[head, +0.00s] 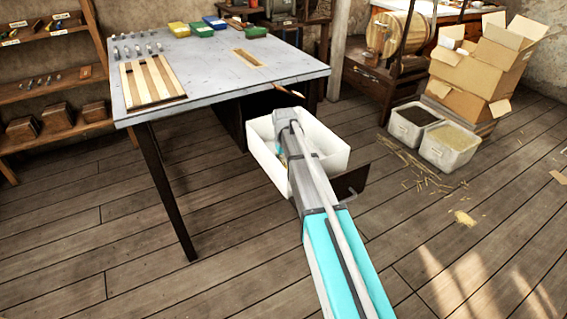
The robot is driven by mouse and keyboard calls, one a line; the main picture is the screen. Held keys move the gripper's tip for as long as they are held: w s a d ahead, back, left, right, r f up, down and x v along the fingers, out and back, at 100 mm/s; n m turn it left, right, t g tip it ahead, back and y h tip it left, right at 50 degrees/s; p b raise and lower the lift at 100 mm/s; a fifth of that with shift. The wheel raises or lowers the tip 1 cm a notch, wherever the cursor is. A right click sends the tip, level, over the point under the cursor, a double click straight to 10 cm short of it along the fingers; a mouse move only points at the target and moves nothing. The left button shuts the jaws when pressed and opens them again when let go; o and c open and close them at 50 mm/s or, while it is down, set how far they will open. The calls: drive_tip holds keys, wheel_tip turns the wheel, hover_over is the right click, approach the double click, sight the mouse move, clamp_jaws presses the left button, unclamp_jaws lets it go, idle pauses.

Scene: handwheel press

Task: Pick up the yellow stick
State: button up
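I cannot pick out a yellow stick for certain. A white open bin (335,162) stands below the table's front edge, and small coloured items show inside it, partly behind my arm; one looks yellowish, too small to identify. A thin brown stick-like piece (288,91) with a pale tip shows at the table's front edge. My arm reaches up from the bottom of the view and ends over the bin. My gripper's fingers are hidden or too small to make out there, so I cannot see whether they hold anything.
A grey table (215,75) carries a striped wooden board (150,82), several small metal pieces, and yellow, green and blue trays. Two grey-white bins (448,148) and cardboard boxes (478,75) stand at right, with straw-like bits on the floor. The wooden floor in front is mostly clear.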

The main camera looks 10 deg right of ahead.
sight(284, 163)
drive_tip(key=shift+c, duration=0.3)
clamp_jaws()
drive_tip(key=shift+r, duration=0.2)
wheel_tip(284, 163, up, 10)
drive_tip(key=p, duration=1)
drive_tip(key=shift+f, duration=0.2)
idle(0.4)
